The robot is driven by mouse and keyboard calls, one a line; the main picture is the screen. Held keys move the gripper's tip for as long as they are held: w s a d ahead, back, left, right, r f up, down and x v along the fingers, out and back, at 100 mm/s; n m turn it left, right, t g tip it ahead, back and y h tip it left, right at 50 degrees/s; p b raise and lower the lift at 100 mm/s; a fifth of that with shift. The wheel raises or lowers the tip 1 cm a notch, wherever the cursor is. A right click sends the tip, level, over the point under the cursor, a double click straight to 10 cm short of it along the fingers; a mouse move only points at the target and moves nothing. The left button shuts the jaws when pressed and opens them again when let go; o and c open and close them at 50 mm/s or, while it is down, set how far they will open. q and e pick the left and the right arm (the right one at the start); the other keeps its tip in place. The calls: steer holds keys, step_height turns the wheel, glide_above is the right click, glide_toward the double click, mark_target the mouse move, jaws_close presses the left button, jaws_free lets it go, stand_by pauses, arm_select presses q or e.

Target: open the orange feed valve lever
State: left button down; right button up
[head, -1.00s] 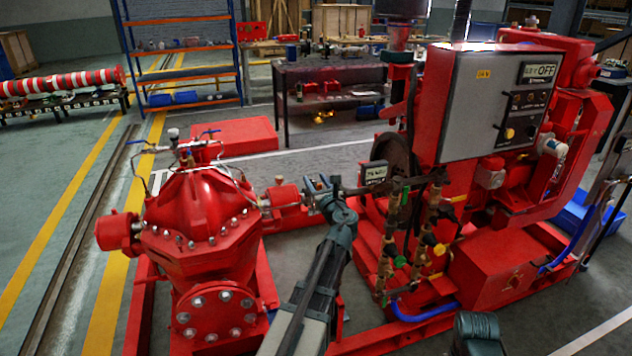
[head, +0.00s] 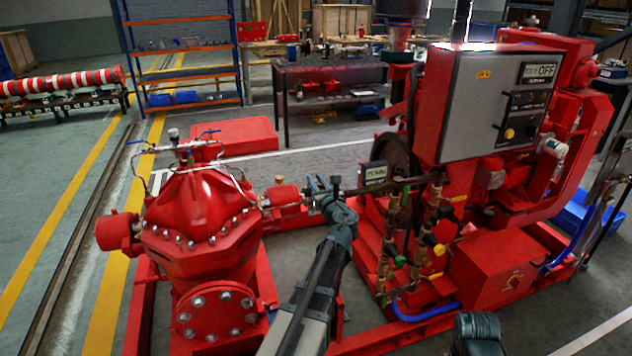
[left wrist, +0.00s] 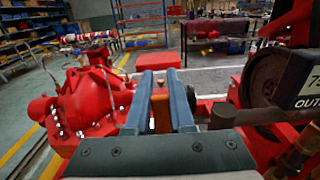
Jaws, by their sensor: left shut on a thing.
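The orange lever (left wrist: 161,112) shows in the left wrist view as a short orange-brown bar between my two fingers. My left gripper (left wrist: 163,90) is shut on it. In the head view my left gripper (head: 322,187) is at the middle, between the red pump and the engine skid. The lever is hidden by the gripper there. A dark pipe (head: 385,187) runs from beside the gripper toward brass-coloured valve fittings (head: 430,215). A dark part of my right arm shows at the bottom edge of the head view, but its gripper is out of sight.
The red pump (head: 200,215) stands close on the left. The control cabinet (head: 490,105) and engine stand on the right. A dark wheel and a small display panel (left wrist: 305,85) are close right of my left gripper.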

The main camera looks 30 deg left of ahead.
arm_select(q)
steer(key=shift+s, duration=0.1)
stand_by(0.8)
steer(key=s+a+f+n+b, duration=0.5)
steer(key=f+n+b, duration=0.3)
steer(key=n, duration=1)
steer(key=shift+s+a+f, duration=0.15)
steer(key=shift+s+f, duration=0.05)
steer(key=shift+s, duration=0.35)
steer(key=c, duration=0.8)
jaws_free()
steer(key=shift+s, duration=0.1)
